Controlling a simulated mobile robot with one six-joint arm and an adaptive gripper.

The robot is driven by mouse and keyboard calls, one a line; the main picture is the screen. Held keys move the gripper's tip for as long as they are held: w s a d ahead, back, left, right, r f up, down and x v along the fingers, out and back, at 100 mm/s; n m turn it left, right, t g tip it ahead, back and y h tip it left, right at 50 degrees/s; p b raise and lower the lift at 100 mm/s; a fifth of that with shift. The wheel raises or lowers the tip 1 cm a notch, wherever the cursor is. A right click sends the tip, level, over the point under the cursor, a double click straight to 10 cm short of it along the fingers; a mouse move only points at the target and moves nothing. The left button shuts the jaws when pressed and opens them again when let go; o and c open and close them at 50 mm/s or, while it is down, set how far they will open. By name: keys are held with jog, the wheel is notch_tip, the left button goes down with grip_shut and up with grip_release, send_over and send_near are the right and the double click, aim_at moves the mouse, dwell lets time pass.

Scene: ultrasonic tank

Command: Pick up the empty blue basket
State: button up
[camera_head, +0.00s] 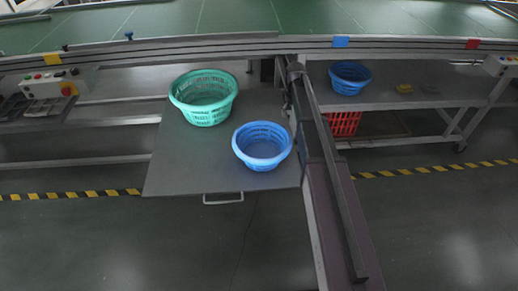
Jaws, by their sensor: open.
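A blue basket (262,158) with slotted sides stands upright on a grey pull-out board (180,172), near its right front part. Its inside shows blue and looks empty. A second blue basket (350,82) stands on a grey shelf (400,98) at the right; I cannot tell clearly whether it is empty. My gripper is not in view.
A larger green basket (204,112) stands behind and left of the near blue basket. A dark beam (335,190) runs along the board's right side. A red crate (344,124) sits under the shelf. A green table (230,20) spans the back. The front floor is clear.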

aim_at(288, 135)
jog(key=shift+f+b, duration=3.75)
jog(key=shift+f, duration=0.2)
jog(key=shift+f, duration=0.15)
jog(key=shift+f+b, duration=2.45)
jog(key=shift+b, duration=0.1)
grip_shut()
